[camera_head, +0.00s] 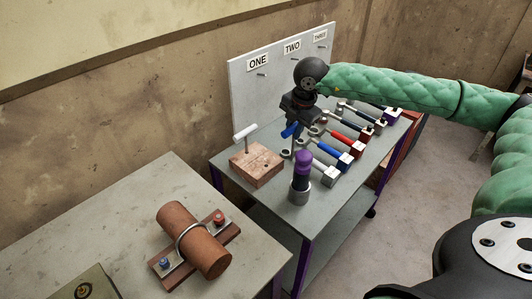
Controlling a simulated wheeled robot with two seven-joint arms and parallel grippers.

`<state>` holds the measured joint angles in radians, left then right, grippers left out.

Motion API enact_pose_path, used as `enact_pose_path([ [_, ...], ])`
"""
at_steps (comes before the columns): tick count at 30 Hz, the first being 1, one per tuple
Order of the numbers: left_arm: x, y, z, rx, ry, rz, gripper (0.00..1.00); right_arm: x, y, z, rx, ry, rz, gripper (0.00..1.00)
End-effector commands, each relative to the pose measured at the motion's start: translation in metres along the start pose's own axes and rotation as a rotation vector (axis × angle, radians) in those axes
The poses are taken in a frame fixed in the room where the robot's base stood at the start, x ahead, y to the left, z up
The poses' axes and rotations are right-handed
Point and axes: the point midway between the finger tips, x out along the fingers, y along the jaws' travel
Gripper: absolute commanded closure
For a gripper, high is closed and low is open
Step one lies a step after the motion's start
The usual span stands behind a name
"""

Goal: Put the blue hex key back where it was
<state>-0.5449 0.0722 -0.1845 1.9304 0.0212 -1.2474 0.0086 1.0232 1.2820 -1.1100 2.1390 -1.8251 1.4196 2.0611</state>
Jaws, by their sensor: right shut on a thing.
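My right gripper (298,121) reaches in from the right over the trolley. It is shut on the blue hex key (290,131), whose blue handle shows at the jaws; its lower shaft is hard to make out. The gripper is to the right of and above the wooden block (255,168). A white-handled T-shaped key (244,132) stands upright in that block, and a dark hole shows in its top. The blue key is apart from the block. My left gripper is not in view.
A row of tools with red, blue and black handles (345,140) lies on the trolley top. A purple-capped bottle (302,178) stands near the front edge. A white board (262,85) labelled ONE, TWO, THREE stands behind. A clamped brown pipe (192,240) sits on the near table.

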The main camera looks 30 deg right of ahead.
Motion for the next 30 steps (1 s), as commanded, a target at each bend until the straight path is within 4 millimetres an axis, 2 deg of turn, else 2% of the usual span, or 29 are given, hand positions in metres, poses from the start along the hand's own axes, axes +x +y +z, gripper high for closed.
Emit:
enact_pose_path([
  [1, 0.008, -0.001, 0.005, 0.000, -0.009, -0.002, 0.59, 0.006, 0.008, -0.006, -0.003, 0.003, 0.000, 1.00],
  [12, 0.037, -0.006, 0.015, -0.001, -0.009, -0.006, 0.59, 0.053, 0.056, -0.034, -0.001, 0.001, 0.001, 1.00],
  [16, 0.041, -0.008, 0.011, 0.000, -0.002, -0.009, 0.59, 0.064, 0.064, -0.039, -0.001, 0.000, 0.001, 1.00],
  [21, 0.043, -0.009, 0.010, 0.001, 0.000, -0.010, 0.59, 0.072, 0.066, -0.040, 0.000, 0.000, -0.001, 1.00],
  [25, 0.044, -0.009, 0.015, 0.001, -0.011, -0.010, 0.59, 0.091, 0.061, -0.040, 0.000, 0.000, -0.001, 1.00],
  [27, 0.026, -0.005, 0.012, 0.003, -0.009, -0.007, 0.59, 0.096, 0.060, -0.040, 0.000, 0.000, 0.000, 1.00],
  [30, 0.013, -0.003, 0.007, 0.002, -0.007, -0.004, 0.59, 0.101, 0.060, -0.040, 0.000, 0.000, 0.000, 1.00],
])
